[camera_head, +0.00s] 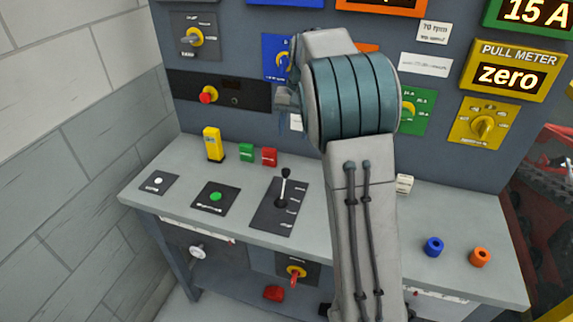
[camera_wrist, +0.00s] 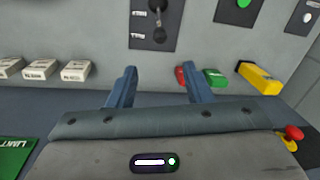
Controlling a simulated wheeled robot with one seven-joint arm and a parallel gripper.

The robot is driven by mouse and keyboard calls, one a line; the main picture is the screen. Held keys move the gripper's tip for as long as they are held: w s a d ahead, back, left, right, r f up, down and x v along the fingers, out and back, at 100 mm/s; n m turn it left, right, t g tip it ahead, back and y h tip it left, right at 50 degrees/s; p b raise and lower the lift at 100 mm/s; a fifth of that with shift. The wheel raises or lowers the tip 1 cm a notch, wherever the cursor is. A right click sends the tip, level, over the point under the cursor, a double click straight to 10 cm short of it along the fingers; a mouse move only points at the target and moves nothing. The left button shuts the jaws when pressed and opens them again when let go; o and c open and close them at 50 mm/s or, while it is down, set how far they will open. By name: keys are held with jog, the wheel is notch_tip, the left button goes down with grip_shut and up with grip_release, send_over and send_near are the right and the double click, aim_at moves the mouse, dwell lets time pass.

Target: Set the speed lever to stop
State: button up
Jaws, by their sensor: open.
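The speed lever (camera_head: 285,188) is a thin stick with a black knob on a dark plate (camera_head: 265,222) on the grey desk. Its knob is toward the far end of the plate. Small labels run along the plate's right side; I cannot read them. In the wrist view, which is turned around, the lever's knob (camera_wrist: 159,35) and plate (camera_wrist: 175,42) show at the top. My gripper (camera_wrist: 160,86) is open and empty, its two blue fingers apart, pointing toward the plate without touching the lever. In the head view my arm mostly hides it.
A yellow block (camera_head: 213,144), green block (camera_head: 246,151) and red block (camera_head: 269,157) stand behind the lever. A green button (camera_head: 215,197) is left of it. White labelled blocks (camera_wrist: 40,70) lie nearby. The upright panel carries a red knob (camera_head: 208,95) and a pull meter (camera_head: 514,69) reading "zero".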

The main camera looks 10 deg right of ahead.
aim_at(287, 169)
jog(key=f, duration=0.4)
jog(key=a+f, duration=0.1)
jog(key=f, duration=0.4)
jog(key=f+p, duration=0.1)
jog(key=f, duration=0.3)
jog(key=shift+w+a+f, duration=0.25)
jog(key=shift+a+f, duration=0.1)
grip_shut()
